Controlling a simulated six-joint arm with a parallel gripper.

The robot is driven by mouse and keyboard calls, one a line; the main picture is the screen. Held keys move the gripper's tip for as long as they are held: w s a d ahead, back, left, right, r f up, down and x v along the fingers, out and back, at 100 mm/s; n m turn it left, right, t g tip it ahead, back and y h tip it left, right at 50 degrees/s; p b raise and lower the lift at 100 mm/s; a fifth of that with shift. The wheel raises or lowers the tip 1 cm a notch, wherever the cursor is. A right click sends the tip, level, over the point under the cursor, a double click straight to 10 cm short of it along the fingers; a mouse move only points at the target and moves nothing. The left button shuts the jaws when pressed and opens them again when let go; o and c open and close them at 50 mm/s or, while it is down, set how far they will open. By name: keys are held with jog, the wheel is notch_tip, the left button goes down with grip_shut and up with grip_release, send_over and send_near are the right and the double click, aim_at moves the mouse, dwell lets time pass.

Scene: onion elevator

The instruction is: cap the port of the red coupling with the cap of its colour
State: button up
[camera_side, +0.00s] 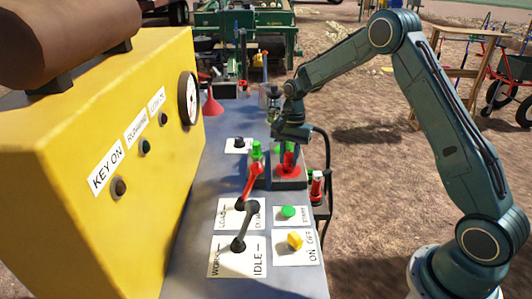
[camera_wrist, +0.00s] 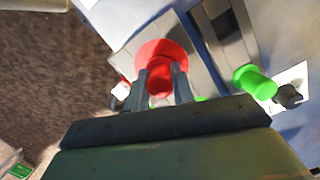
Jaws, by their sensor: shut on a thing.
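My gripper (camera_side: 289,150) points down over a dark block (camera_side: 300,184) on the bench. In the wrist view my gripper (camera_wrist: 162,80) has its two grey fingers shut on either side of a small red piece (camera_wrist: 160,84), which looks like the red cap. Just beyond the fingertips is a wide red round flange (camera_wrist: 163,52), which looks like part of the red coupling; it also shows in the side view (camera_side: 290,171). The cap and flange overlap in the wrist view, so I cannot tell whether the cap is seated. The port is hidden.
A green cylinder (camera_side: 256,150) stands left of my gripper and shows in the wrist view (camera_wrist: 254,82). A red lever (camera_side: 251,182) stands close in front. A red fitting (camera_side: 316,186) is at the bench's right edge. A yellow panel (camera_side: 100,180) walls the left side.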

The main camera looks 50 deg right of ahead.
jog(key=shift+f, duration=0.55)
dwell(0.9)
dwell(0.4)
jog(key=o, duration=1.4)
jog(key=shift+o, duration=0.2)
jog(key=shift+r, duration=0.15)
jog(key=shift+r, duration=3.4)
